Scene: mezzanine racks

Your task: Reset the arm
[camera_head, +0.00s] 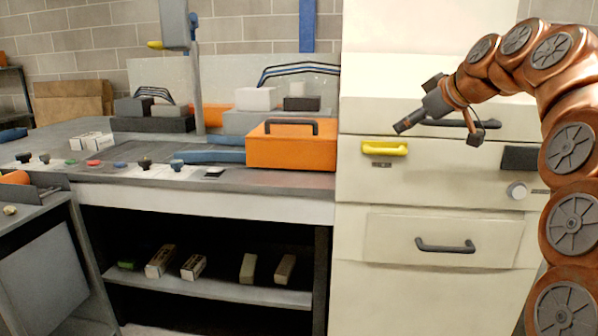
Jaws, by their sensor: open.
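My copper-coloured arm rises at the right edge of the head view and bends over to the left. My gripper (438,128) hangs at its end, in front of the upper part of the cream cabinet (380,235). Its two dark fingers are spread wide apart, and nothing shows between them. The gripper partly covers a dark drawer handle (458,122) behind it. I cannot tell how far the gripper is from the cabinet front.
To the left, a grey workbench (110,180) bears an orange case (291,150). Several small boxes lie on the shelf (215,287) below.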

